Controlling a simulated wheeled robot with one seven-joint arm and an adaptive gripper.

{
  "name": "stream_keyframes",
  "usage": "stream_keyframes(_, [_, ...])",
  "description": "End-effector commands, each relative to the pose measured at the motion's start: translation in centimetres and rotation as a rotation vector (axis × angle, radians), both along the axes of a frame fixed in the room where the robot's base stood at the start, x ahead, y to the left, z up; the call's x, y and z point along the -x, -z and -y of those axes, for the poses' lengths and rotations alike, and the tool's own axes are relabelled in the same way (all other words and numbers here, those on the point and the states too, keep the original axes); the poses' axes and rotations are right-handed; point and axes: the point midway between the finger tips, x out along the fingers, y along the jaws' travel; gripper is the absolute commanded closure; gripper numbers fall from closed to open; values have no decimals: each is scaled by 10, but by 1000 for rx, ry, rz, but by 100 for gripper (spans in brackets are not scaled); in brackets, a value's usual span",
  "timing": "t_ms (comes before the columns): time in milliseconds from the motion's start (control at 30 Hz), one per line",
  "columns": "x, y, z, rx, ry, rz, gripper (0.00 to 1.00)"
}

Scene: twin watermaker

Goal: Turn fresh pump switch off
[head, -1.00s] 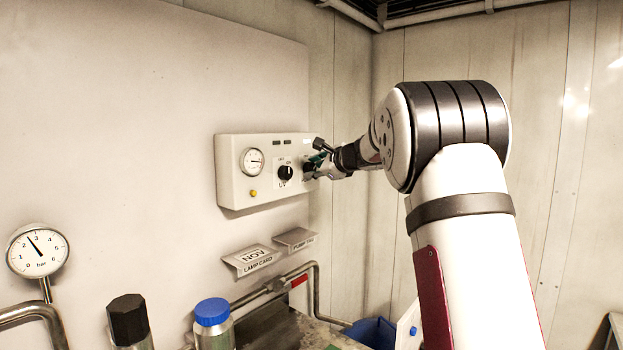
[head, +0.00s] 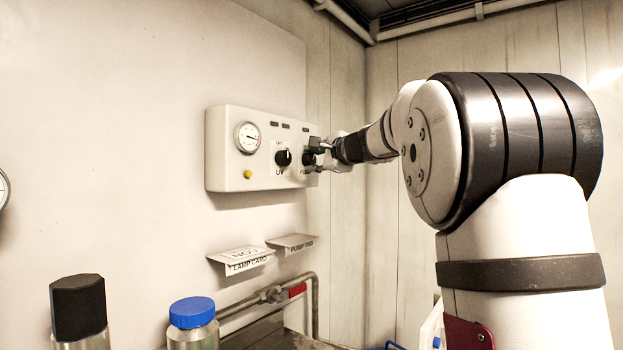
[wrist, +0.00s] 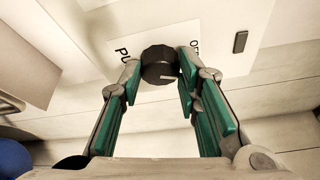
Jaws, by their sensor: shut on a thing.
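The pump switch is a black round knob (wrist: 158,62) on the white control panel (head: 225,150), beside a partly hidden label starting "PU". In the wrist view its white pointer mark faces right, and the lettering "OF" shows to the knob's upper right. My gripper (wrist: 160,78) has its green-padded fingers on either side of the knob and is shut on it. In the head view my gripper (head: 317,155) reaches the panel's right end from the right and hides most of the knob.
A second black knob (head: 283,158) marked UV sits left of the pump switch, with a dial gauge (head: 248,138) and a yellow button (head: 247,174). Card holders (head: 240,259), a pipe (head: 315,300) and a blue-capped bottle (head: 192,322) are below. A black-capped container (head: 78,310) stands at lower left.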

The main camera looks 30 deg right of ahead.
Motion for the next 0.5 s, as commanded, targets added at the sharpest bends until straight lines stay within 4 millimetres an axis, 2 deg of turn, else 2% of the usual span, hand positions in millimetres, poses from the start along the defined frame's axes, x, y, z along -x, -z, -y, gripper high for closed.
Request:
stream_keyframes(33, [-2, 7, 0, 22, 0, 8, 97])
stream_keyframes(500, [-1, 10, 0, 238, -2, 85, 97])
